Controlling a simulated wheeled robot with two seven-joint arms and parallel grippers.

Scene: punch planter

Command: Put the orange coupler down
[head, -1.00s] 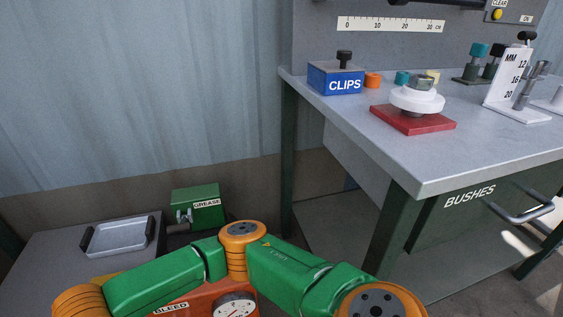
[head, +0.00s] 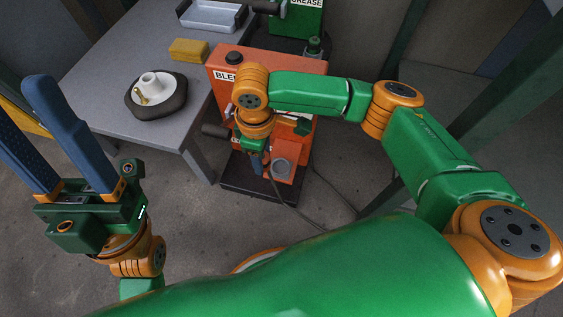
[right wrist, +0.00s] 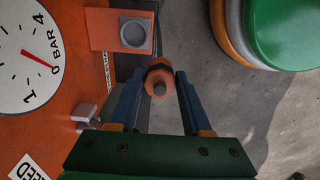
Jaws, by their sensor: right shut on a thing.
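The orange coupler (right wrist: 159,76) is a hexagonal nut-like piece with a grey stub facing the right wrist camera. My right gripper (right wrist: 160,84) is shut on it with its two blue fingers. In the head view my right gripper (head: 262,166) is beside the front of the orange bleed unit, and I cannot make out the coupler there. My left gripper (head: 20,93) is raised at the left, open and empty, its blue fingers wide apart.
An orange ledge (right wrist: 101,29) with a grey round seat (right wrist: 134,33) juts from the orange bleed unit (head: 306,62); a dial gauge (right wrist: 22,52) is close by. A grey table (head: 103,62) at the left holds a dark round base (head: 158,110) with a white part, a yellow block (head: 189,50) and a metal tray (head: 212,15).

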